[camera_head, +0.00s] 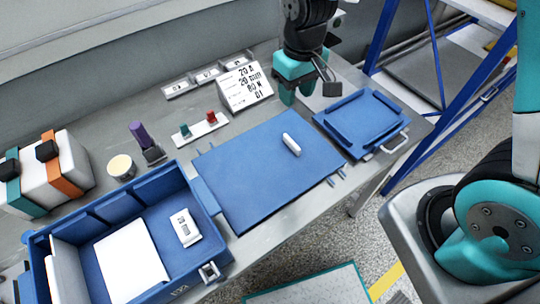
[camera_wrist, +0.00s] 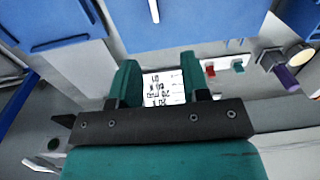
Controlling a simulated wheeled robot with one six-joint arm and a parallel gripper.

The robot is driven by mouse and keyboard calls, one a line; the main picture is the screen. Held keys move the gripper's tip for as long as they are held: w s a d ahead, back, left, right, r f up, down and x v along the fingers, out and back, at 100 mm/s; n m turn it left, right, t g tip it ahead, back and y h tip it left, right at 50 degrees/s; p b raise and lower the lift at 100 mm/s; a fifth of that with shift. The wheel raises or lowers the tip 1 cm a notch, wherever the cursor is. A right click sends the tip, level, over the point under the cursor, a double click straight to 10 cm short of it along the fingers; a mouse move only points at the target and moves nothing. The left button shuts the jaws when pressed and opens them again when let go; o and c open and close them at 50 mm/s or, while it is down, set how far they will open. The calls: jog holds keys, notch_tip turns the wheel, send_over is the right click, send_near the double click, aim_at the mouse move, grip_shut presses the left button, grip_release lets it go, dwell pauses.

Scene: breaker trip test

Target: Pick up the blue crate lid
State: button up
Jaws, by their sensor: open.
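The blue crate lid (camera_head: 362,118) appears to be the blue panel with raised bars along its edges, lying at the right end of the grey table. A light loop handle (camera_head: 394,143) shows at its near side. Part of the lid also shows at the upper left of the wrist view (camera_wrist: 48,22). My gripper (camera_head: 306,94) has teal fingers and is open and empty, above the table, beyond and left of the lid. In the wrist view its fingers (camera_wrist: 160,68) stand apart with nothing between them; the white label card shows behind them.
A flat blue mat (camera_head: 262,180) with a small white bar (camera_head: 291,145) lies left of the lid. An open blue crate (camera_head: 185,262) holds white items. The label card (camera_head: 245,87), switch strip (camera_head: 200,128) and purple-handled tool (camera_head: 140,136) stand behind. A blue rack (camera_head: 425,110) rises at right.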

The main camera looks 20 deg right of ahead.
jog(key=p, duration=0.2)
send_near(292, 141)
notch_tip(292, 141, down, 5)
jog(key=shift+a+f, duration=0.15)
jog(key=shift+f, duration=0.05)
jog(key=shift+f+p, duration=1)
jog(key=shift+f, duration=1.6)
jog(key=shift+c, duration=0.4)
grip_shut()
